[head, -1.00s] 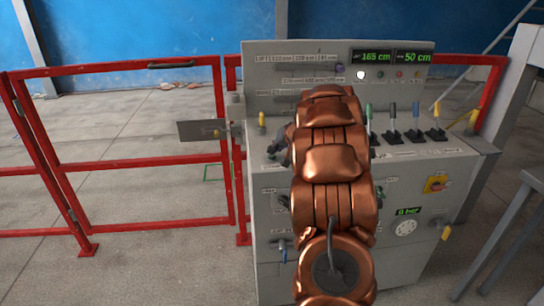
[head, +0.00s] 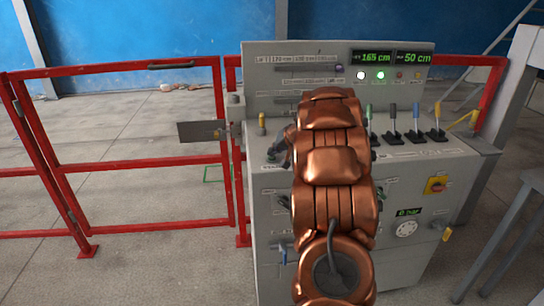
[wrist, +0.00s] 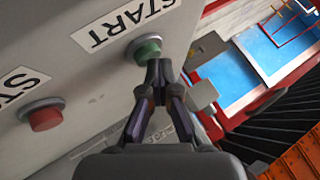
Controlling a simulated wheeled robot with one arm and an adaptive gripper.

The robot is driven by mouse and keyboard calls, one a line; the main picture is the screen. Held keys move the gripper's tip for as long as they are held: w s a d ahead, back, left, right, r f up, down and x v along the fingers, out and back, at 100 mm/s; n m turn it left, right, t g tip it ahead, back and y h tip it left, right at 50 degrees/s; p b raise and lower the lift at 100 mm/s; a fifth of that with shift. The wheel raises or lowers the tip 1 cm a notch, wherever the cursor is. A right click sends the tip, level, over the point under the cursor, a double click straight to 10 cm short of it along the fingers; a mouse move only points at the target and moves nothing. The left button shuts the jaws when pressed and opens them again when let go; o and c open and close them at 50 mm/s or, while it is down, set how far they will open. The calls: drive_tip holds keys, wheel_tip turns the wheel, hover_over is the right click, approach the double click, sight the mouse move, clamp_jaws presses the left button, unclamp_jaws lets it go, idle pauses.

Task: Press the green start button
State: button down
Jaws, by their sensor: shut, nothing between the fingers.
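The green start button (wrist: 146,48) shows in the wrist view, in a grey collar on the grey console, beside a START label (wrist: 122,22) that appears upside down. My gripper (wrist: 158,66) is shut and empty. Its fingertips are at the button's lower edge in the picture and seem to touch it. They cover part of the button and collar. In the head view my copper arm hides much of the console (head: 262,225), and my gripper (head: 280,150) is a small dark shape by its left top edge.
A red button (wrist: 42,117) sits beside the green one, by a partly cut-off label. Several coloured levers (head: 392,125) stand right of my arm. Red railings (head: 140,165) stand left of the console. A grey stand is at the right.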

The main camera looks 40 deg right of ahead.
sight(274, 157)
drive_tip(key=shift+r+p, duration=0.35)
drive_tip(key=shift+r, duration=0.5)
drive_tip(key=shift+r, duration=0.1)
drive_tip(key=shift+r+p, duration=1.3)
drive_tip(key=shift+r, duration=1.1)
